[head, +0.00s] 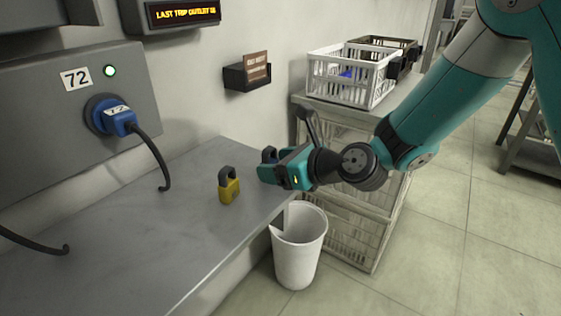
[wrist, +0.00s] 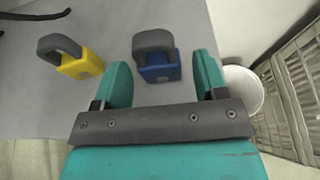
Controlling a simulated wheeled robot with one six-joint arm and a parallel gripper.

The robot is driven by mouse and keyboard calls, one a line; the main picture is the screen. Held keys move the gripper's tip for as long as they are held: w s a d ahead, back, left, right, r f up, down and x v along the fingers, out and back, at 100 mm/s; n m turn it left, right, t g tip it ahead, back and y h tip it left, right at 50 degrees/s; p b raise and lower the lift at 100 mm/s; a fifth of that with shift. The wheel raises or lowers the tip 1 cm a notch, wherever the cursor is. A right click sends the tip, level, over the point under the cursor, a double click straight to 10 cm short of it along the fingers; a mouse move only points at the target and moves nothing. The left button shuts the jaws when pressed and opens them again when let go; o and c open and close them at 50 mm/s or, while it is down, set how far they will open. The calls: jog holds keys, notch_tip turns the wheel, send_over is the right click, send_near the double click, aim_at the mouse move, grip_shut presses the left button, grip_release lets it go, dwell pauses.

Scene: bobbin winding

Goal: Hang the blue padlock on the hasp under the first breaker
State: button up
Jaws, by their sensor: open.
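The blue padlock (wrist: 158,69) with a dark grey shackle stands on the grey worktop. In the wrist view it is ahead of my open gripper (wrist: 162,78), between the lines of the two teal fingers. The fingers are apart from each other and hold nothing. In the head view my gripper (head: 270,172) is at the right end of the worktop and hides most of the blue padlock; its dark shackle (head: 269,154) shows behind. A yellow padlock (head: 229,190) stands to the left, also in the wrist view (wrist: 83,65). No breaker or hasp is recognisable.
A grey panel (head: 35,118) marked 72 has a blue plug (head: 120,121) whose cable hangs onto the worktop (head: 150,235). A white bin (head: 298,255) stands below the worktop's right edge. Crates (head: 340,75) are behind my arm. The worktop's front is clear.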

jog(key=c, duration=1)
notch_tip(320, 180, up, 5)
jog(key=p, duration=0.6)
jog(key=shift+r, duration=0.15)
jog(key=shift+c, duration=0.2)
jog(key=shift+d, duration=0.1)
